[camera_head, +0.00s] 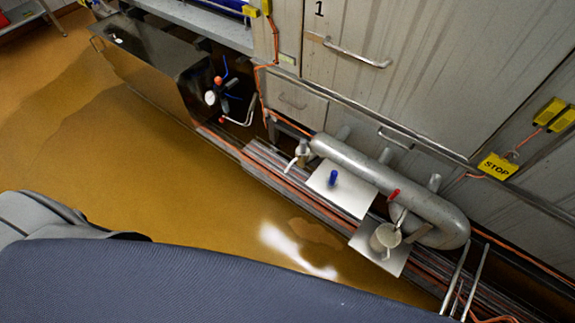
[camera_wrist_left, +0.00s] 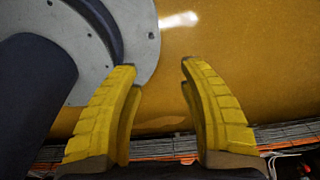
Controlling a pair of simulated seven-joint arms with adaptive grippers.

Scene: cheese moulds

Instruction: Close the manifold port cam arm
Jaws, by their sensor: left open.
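The manifold (camera_head: 385,180) is a thick grey pipe with a bent right end, low along the wall in the head view. A round metal port fitting (camera_head: 388,235) with a thin lever (camera_head: 401,218) sits below its right part, over a square plate. A smaller fitting with a pale lever (camera_head: 291,163) is at its left end. I cannot tell which lever is the cam arm, or its exact position. My left gripper (camera_wrist_left: 157,66) is open and empty, with yellow fingers over bare floor in the left wrist view. It is not visible in the head view. My right gripper is not in view.
A red handle (camera_head: 393,195) and a blue handle (camera_head: 333,178) stand near the pipe. Orange cables (camera_head: 272,185) run along the wall base. A dark metal tank (camera_head: 150,60) stands at upper left. The brown floor (camera_head: 190,180) before the manifold is clear.

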